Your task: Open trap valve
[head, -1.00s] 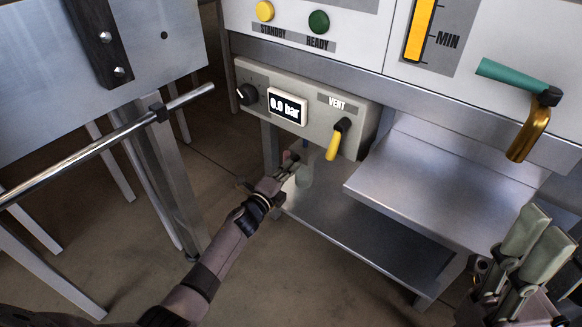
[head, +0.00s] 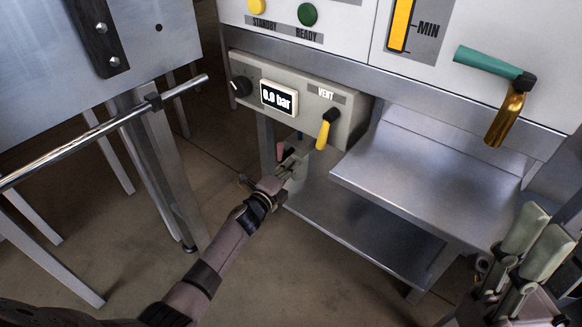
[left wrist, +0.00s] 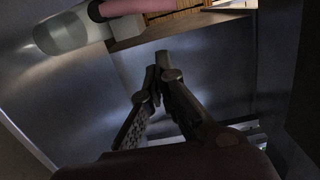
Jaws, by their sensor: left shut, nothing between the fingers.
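A pink handle-like part (head: 281,151) shows below the grey control box, and I take it to be the trap valve's lever. In the left wrist view the pink bar (left wrist: 122,8) runs along the top edge, beside a pale grey rounded cylinder (left wrist: 62,33). My left gripper (head: 289,166) is just below the pink part, under the box. In the left wrist view its fingertips (left wrist: 161,66) are together and empty, apart from the pink bar. My right gripper (head: 546,226) is at the lower right, its two pale green fingers apart and empty.
The control box (head: 295,105) carries a black knob, a 0.0 bar display and a yellow VENT lever (head: 324,134). A steel shelf (head: 365,225) lies below it. A green and brass handle (head: 500,85) juts out at right. A steel table with a rail (head: 85,140) stands at left.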

